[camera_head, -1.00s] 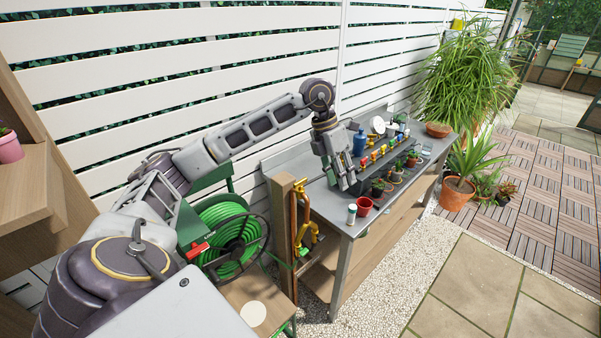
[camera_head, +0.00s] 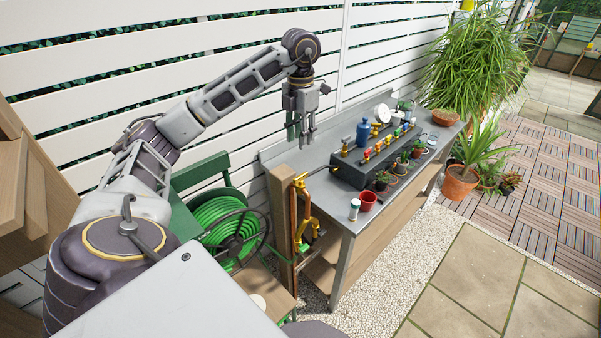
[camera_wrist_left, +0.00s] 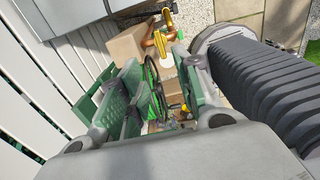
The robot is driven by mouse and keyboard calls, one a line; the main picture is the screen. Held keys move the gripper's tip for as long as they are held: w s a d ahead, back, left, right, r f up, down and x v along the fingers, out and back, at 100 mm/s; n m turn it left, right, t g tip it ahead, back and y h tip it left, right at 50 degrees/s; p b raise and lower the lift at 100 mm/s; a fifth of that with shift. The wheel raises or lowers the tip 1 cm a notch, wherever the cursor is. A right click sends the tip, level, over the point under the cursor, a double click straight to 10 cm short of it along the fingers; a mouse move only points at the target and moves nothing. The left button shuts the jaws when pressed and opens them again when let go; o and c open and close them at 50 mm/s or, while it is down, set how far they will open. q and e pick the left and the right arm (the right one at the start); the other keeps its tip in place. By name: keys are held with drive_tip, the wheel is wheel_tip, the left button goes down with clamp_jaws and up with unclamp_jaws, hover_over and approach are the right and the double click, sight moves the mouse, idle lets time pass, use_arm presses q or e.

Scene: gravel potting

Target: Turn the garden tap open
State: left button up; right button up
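In the left wrist view the tap (camera_wrist_left: 158,42) shows beyond the fingers, on the post. My left gripper (camera_head: 301,141) points down, above and behind the tap, apart from it. Its two green-padded fingers (camera_wrist_left: 160,95) stand apart with nothing between them. How the tap's handle is turned is too small to tell. My right gripper is not in view.
A metal bench (camera_head: 350,222) stands right of the post, with a dark manifold (camera_head: 358,178), a red pot (camera_head: 367,200), a blue bottle (camera_head: 363,133) and small plants. A green hose reel (camera_head: 225,228) is left of the post. A white slatted fence (camera_head: 130,83) stands behind.

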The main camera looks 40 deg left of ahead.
sight(300, 175)
use_arm(q)
drive_tip(key=shift+f, duration=0.15)
drive_tip(key=shift+f, duration=6.7)
clamp_jaws()
